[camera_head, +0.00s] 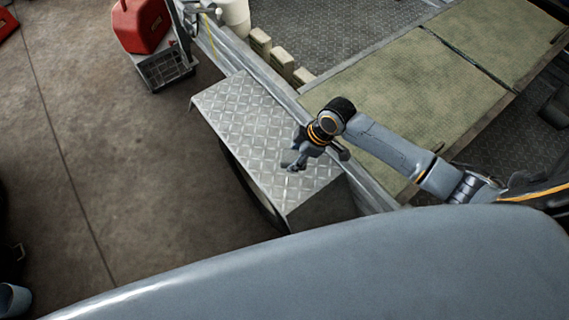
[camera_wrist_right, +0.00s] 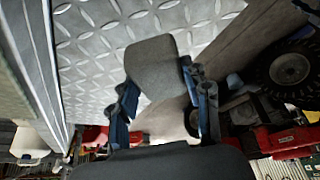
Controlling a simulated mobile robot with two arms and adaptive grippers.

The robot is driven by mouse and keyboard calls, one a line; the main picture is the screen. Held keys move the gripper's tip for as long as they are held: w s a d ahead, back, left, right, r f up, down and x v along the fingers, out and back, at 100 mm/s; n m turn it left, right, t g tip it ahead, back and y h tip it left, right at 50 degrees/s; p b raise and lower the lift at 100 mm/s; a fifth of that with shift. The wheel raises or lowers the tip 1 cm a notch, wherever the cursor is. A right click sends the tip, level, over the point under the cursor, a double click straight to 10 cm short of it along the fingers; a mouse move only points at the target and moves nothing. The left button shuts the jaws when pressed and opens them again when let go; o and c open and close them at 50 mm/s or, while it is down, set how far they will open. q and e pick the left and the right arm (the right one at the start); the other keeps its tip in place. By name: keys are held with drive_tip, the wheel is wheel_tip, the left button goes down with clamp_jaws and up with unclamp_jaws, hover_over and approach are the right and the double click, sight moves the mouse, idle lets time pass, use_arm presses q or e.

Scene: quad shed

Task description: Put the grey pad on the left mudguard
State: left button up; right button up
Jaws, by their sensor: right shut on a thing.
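The left mudguard (camera_head: 245,125) is a silvery diamond-plate cover on the near side of the trailer in the head view. Its patterned top (camera_wrist_right: 90,50) also fills the upper left of the right wrist view. My right gripper (camera_head: 294,164) is over the right part of the mudguard. In the right wrist view its two blue fingers (camera_wrist_right: 160,100) are shut on the grey pad (camera_wrist_right: 160,68), a flat grey piece seen against the plate. I cannot tell whether the pad touches the plate. In the head view the gripper mostly hides the pad. My left gripper is not in view.
Green panels (camera_head: 420,90) lie on the trailer bed behind the mudguard. Several pale blocks (camera_head: 271,54) and a white bucket (camera_head: 235,16) stand along its edge. A red fuel can (camera_head: 140,24) is at the upper left. The concrete floor (camera_head: 110,165) left of the mudguard is clear.

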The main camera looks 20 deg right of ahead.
sight(292, 157)
drive_tip(key=shift+w+a+f, duration=0.15)
drive_tip(key=shift+a+f, duration=0.35)
drive_tip(key=shift+f, duration=0.1)
drive_tip(key=shift+w+a+f, duration=0.15)
drive_tip(key=shift+a+f, duration=0.3)
drive_tip(key=shift+f, duration=0.15)
drive_tip(key=shift+d+x, duration=0.15)
drive_tip(key=shift+x, duration=0.8)
drive_tip(key=shift+d+x, duration=0.15)
drive_tip(key=shift+x, duration=0.85)
drive_tip(key=shift+s+f, duration=0.25)
drive_tip(key=o, duration=1.2)
drive_tip(key=v, duration=1.2)
drive_tip(key=shift+s+r, duration=0.1)
